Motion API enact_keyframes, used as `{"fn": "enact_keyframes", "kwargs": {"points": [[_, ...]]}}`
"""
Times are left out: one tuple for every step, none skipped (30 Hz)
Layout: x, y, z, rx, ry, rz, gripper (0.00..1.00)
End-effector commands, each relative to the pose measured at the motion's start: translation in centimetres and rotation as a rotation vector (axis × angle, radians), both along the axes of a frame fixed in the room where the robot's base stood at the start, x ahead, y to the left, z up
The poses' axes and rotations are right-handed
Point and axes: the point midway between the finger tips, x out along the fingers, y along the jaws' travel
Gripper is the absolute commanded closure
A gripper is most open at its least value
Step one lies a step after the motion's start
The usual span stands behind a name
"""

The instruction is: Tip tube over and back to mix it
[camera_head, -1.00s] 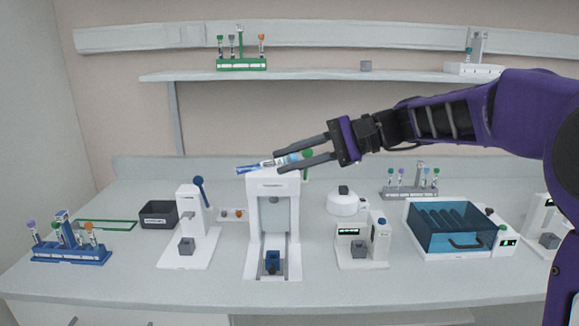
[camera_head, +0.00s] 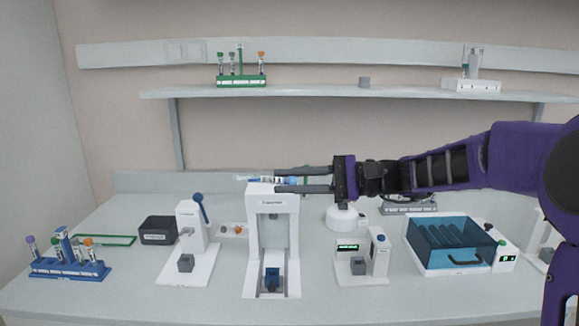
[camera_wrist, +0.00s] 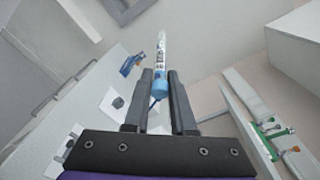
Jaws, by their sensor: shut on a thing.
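A clear tube with a white label and a blue cap (camera_wrist: 160,90) is held between the two fingers of my gripper (camera_wrist: 160,78). In the wrist view its cap end lies between the fingers and its clear end points away. In the head view the tube (camera_head: 262,179) lies about level, its clear end pointing left. My gripper (camera_head: 279,182) reaches in from the right, fingers level, shut on the tube. The tube appears just above the top of a tall white device (camera_head: 273,203); I cannot tell the gap between them. The fingers partly hide the cap in the head view.
Below, a blue rack (camera_head: 70,269) with several tubes stands at left, near a dark box (camera_head: 158,231). White devices stand along the bench, with a blue-lidded box (camera_head: 450,241) at right. A shelf (camera_head: 320,93) behind holds a green rack (camera_head: 240,83).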

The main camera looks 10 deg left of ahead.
Motion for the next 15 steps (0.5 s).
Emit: {"fn": "enact_keyframes", "kwargs": {"points": [[-0.05,0.08,1.30,-0.061,-0.039,0.001,1.00],[-0.01,0.02,1.36,-0.097,-0.059,0.001,1.00],[-0.06,0.11,1.44,-0.146,-0.085,0.001,1.00],[-0.08,0.12,1.54,-0.184,-0.107,0.002,1.00],[-0.10,0.15,1.49,-0.223,-0.130,0.002,1.00],[-0.10,0.19,1.51,-0.279,-0.163,0.001,1.00],[-0.12,0.20,1.08,-0.319,-0.187,0.003,1.00],[-0.11,0.23,0.91,-0.357,-0.208,0.002,1.00],[-0.15,0.30,1.07,-0.405,-0.237,0.002,1.00],[-0.15,0.30,1.11,-0.441,-0.255,0.002,1.00],[-0.12,0.31,1.22,-0.477,-0.277,0.001,1.00],[-0.16,0.33,1.27,-0.523,-0.301,0.002,1.00],[-0.18,0.36,1.35,-0.557,-0.320,0.001,1.00],[-0.19,0.43,1.38,-0.589,-0.339,0.002,1.00],[-0.27,0.52,1.47,-0.633,-0.363,0.002,1.00]]}}
